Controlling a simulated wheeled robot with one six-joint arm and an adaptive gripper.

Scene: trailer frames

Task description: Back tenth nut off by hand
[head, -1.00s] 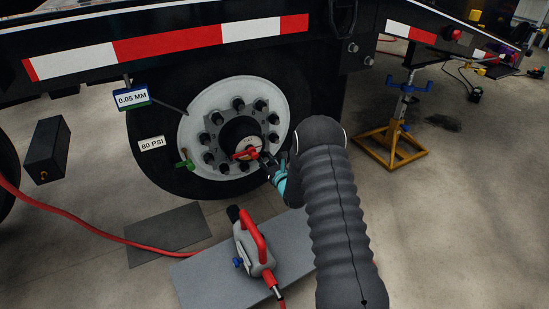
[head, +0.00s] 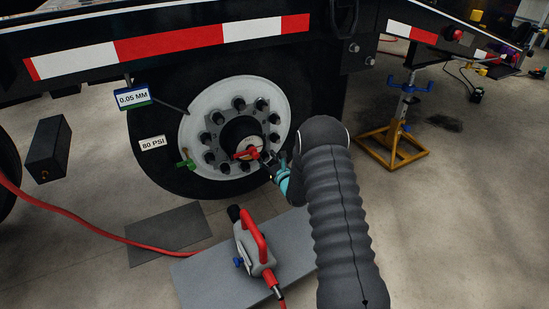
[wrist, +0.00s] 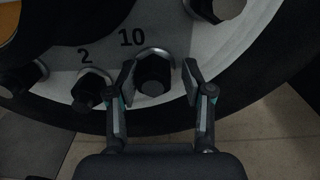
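The tenth nut (wrist: 154,73) is a dark hex nut on its stud, below the printed "10" in the wrist view. My gripper (wrist: 158,80) has one finger on each side of it. The fingers stand apart, with small gaps visible between the pads and the nut. In the head view my gripper (head: 270,163) is at the lower right of the white wheel (head: 196,105), and my arm partly hides that side. The nut cannot be made out clearly there.
A nut marked 2 (wrist: 91,90) sits close on the left. A red-handled part (head: 246,154) is at the hub. An impact tool (head: 254,247) lies on a grey mat (head: 200,278) below the wheel. A red hose (head: 80,231) crosses the floor. A yellow jack stand (head: 392,143) is at right.

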